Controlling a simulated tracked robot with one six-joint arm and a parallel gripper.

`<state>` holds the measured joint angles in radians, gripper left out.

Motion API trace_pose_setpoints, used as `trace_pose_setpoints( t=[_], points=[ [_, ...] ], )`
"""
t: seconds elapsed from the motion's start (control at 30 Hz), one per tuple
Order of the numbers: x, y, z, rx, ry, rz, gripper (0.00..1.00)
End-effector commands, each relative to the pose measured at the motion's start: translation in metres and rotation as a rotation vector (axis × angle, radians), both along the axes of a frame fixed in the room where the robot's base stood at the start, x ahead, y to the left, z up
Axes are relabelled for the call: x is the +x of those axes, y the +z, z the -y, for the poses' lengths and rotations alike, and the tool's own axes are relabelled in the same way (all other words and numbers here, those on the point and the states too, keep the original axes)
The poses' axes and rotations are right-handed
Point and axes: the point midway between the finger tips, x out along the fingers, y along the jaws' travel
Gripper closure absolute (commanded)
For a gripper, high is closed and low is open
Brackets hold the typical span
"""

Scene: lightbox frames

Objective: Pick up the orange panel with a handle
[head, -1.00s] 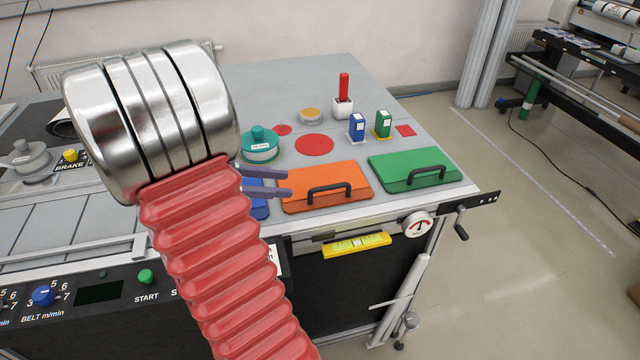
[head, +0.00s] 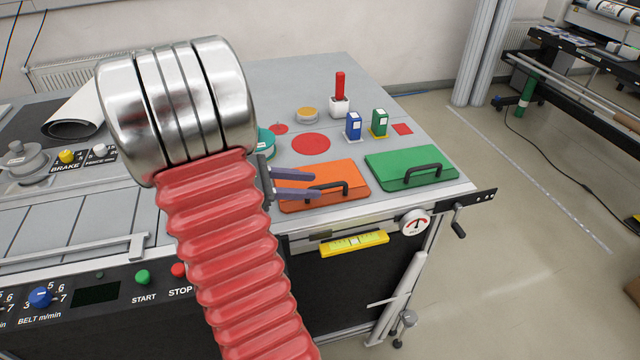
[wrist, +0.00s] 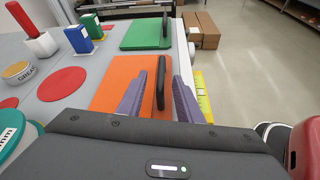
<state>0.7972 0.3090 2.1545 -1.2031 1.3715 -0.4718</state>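The orange panel (head: 325,180) lies flat near the front edge of the table, with a black bar handle (head: 327,189) on top. My gripper (head: 316,186) is over the panel's left part, its two purple-grey fingers pointing right toward the handle. In the wrist view the orange panel (wrist: 119,84) lies ahead and the handle (wrist: 160,84) stands between the open fingers (wrist: 160,98). The fingers look apart from the handle on both sides. My red ribbed arm and metal wrist hide part of the table to the left.
A green panel (head: 400,168) with a black handle lies right of the orange one. Behind are blue (head: 353,126) and green blocks (head: 379,123), a red disc (head: 311,143) and a red-handled white block (head: 339,106). A yellow level (head: 355,244) is on the table's front.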

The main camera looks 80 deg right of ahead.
Motion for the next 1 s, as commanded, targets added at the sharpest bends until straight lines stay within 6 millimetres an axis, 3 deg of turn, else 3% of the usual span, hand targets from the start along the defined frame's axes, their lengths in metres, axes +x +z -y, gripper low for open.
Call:
trace_pose_setpoints(
  t=[0.47, 0.8, 1.0],
  points=[
    [-0.006, -0.003, 0.004, 0.000, 0.000, 0.000, 0.67],
    [-0.037, -0.017, 0.023, 0.000, -0.002, -0.001, 0.67],
    [-0.044, -0.021, 0.028, 0.000, 0.000, 0.001, 0.67]
  ],
)
